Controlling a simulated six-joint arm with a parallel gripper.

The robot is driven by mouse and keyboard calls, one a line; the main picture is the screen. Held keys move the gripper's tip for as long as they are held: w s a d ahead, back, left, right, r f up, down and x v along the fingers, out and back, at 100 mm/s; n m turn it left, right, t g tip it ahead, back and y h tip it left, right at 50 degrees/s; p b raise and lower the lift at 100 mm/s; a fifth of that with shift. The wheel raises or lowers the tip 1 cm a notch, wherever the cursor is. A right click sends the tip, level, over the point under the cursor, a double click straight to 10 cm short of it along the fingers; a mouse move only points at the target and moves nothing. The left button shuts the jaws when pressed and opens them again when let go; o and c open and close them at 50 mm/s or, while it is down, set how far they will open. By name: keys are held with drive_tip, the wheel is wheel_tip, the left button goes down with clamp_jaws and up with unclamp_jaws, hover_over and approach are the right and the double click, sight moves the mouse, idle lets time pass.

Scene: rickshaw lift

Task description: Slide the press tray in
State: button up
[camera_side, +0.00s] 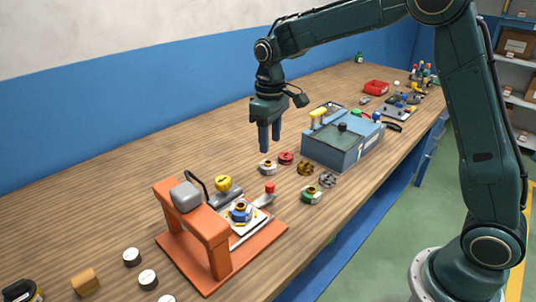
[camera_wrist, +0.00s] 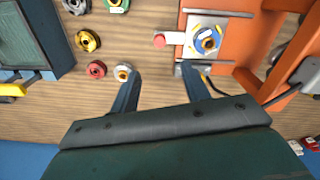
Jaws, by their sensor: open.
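The orange press (camera_side: 205,235) stands at the front left of the bench, with a grey head on its arch. The press tray (camera_side: 252,224) is a pale plate between rails on the orange base, right of the arch and outside it. It carries a blue and white part with a brass-coloured centre (camera_side: 240,211). A red knob (camera_side: 269,187) marks its handle at the right end. In the wrist view the tray (camera_wrist: 191,50) lies at upper right, with the red knob (camera_wrist: 159,40) to its left. My gripper (camera_side: 270,146) is open and empty, above the bench behind the knob.
Several small round parts, including a red one (camera_side: 286,158) and a green one (camera_side: 311,195), lie right of the press. A blue-grey box (camera_side: 340,150) stands beyond them. A yellow-topped item (camera_side: 223,184) sits behind the tray. Bare wood (camera_side: 120,180) lies behind the press.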

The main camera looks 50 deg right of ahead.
sight(270, 185)
drive_tip(key=shift+f, duration=6.8)
drive_tip(key=shift+a, duration=0.1)
clamp_jaws()
